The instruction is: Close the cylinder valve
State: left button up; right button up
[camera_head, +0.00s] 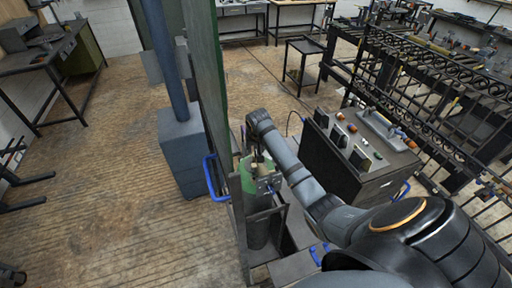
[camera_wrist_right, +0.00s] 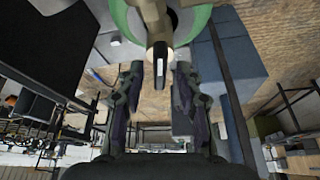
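The gas cylinder (camera_head: 258,230) stands upright in a trolley-like frame, with a green shoulder and a darker body. Its valve (camera_head: 258,170) at the top is small and partly hidden by my right gripper (camera_head: 259,153), which comes down over it. In the right wrist view, the green shoulder (camera_wrist_right: 200,22) shows at the top edge, with the pale valve part (camera_wrist_right: 158,52) pointing towards the gap between the fingers. My right gripper (camera_wrist_right: 158,88) has its two fingers apart, one on each side of that gap. I cannot tell whether either finger touches the valve. My left gripper is not in view.
A tall green panel (camera_head: 204,70) and a blue post (camera_head: 172,60) stand just left of the cylinder. A dark cabinet (camera_head: 340,165) with tools on top stands to its right, near my arm. Black iron gates (camera_head: 430,85) fill the right. The wooden floor (camera_head: 110,190) at left is clear.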

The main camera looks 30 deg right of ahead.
jog(key=shift+c, duration=0.5)
grip_shut()
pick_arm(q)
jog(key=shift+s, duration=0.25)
pick_arm(e)
jog(key=m+g+h, duration=0.1)
jog(key=m, duration=0.3)
jog(key=shift+w+a, duration=0.1)
jog(key=shift+w, duration=0.05)
jog(key=m, duration=0.2)
jog(key=m+g+h, duration=0.1)
jog(key=m, duration=0.1)
jog(key=shift+w+m+g, duration=0.1)
jog(key=shift+m+g, duration=0.2)
jog(key=m+g, duration=0.1)
jog(key=m, duration=0.1)
jog(key=shift+w+m+b, duration=0.1)
jog(key=shift+m+b, duration=0.2)
jog(key=shift+b, duration=0.05)
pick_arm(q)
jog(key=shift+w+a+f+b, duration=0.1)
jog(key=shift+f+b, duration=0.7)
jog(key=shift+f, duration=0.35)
pick_arm(e)
jog(key=shift+m+g, duration=0.7)
jog(key=shift+m, duration=1.2)
